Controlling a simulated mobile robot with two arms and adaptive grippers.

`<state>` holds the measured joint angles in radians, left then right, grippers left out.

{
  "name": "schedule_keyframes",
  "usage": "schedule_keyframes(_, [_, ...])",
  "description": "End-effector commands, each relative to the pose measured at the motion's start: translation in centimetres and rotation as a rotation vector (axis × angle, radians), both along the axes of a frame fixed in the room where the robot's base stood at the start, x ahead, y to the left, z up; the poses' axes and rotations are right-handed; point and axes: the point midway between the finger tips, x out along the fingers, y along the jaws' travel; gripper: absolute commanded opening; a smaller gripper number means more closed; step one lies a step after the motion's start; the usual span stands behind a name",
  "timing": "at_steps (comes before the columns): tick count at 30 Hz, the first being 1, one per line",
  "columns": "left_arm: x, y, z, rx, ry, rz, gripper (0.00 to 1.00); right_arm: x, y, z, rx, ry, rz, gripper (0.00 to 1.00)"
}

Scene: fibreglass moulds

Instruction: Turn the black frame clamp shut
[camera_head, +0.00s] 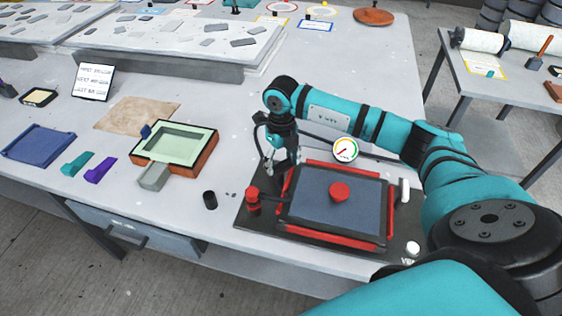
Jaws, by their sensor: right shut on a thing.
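My right gripper (276,168) points down at the back left corner of the red frame (336,246). It is shut on a dark part there, which looks like the black frame clamp (289,181); the fingers and wrist hide much of it, so I cannot tell its turn angle. The frame lies flat around a blue-grey sheet (310,205) on a black base plate (250,237). A red knob (339,192) sits in the middle of the sheet. A red post (253,200) stands left of the frame. My left gripper is out of view.
A round gauge (345,150) stands behind the frame. A small black cylinder (210,200) is left of the plate. An orange-sided mould (203,162) and a blue tray (38,146) lie further left.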

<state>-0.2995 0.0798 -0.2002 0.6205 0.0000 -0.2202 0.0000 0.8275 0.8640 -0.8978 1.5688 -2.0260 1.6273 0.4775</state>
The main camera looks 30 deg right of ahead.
Motion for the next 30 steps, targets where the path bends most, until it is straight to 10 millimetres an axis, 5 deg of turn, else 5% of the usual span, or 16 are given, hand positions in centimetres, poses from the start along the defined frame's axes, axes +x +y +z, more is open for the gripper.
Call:
schedule_keyframes(18, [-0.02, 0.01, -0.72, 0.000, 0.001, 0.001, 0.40, -0.27, 0.02, 0.15, -0.001, -0.005, -0.570, 0.30])
schedule_keyframes(30, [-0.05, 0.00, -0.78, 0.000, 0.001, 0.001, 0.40, -0.38, 0.09, 0.17, 0.000, -0.006, -0.795, 0.30])
